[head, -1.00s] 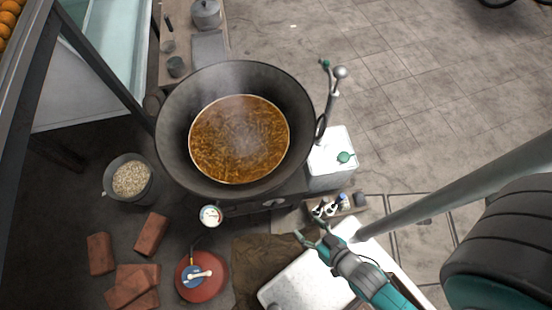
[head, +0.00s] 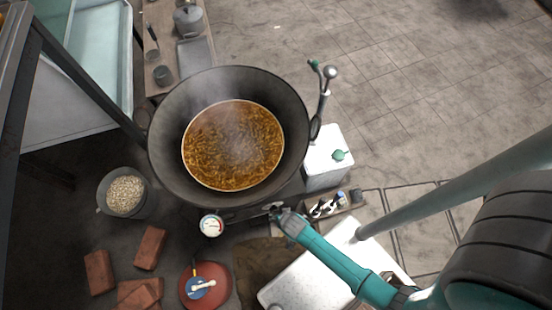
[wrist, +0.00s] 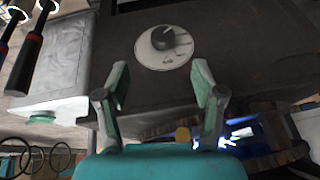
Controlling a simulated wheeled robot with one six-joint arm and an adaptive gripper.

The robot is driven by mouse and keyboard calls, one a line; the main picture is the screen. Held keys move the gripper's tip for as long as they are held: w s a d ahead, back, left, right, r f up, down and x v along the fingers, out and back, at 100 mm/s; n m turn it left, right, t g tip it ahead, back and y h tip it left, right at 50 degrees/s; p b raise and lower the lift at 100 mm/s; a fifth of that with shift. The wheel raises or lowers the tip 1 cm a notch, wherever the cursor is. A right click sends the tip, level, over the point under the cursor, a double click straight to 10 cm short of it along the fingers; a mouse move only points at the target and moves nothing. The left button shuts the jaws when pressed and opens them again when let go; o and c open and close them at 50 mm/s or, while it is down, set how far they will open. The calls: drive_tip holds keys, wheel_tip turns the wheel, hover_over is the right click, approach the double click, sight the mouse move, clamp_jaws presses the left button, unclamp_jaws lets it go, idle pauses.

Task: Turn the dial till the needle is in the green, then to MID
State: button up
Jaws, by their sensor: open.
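The dial (wrist: 163,40) is a black knob on a round white plate, on the dark front panel of the stove (wrist: 215,95). It sits straight ahead in the wrist view, just beyond the fingertips. My gripper (wrist: 162,78) is open and empty, its two fingers spread below the dial and apart from it. In the head view my gripper (head: 277,209) is at the stove front, below the wok, and hides the dial. The round gauge (head: 211,225) has a white face with coloured marks, left of my gripper. Its needle is too small to read surely.
A big dark wok (head: 165,165) of steaming brown food sits above the stove. A white canister (head: 327,165) and a small tray of bottles (head: 350,205) stand to the right. A red gas cylinder (head: 218,290), bricks (head: 150,247) and a bucket (head: 103,202) lie left.

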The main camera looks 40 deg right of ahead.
sight(275, 211)
drive_tip(key=shift+x, duration=5.45)
drive_tip(key=shift+w+a, duration=0.1)
drive_tip(key=shift+w, duration=0.1)
drive_tip(key=c, duration=1.1)
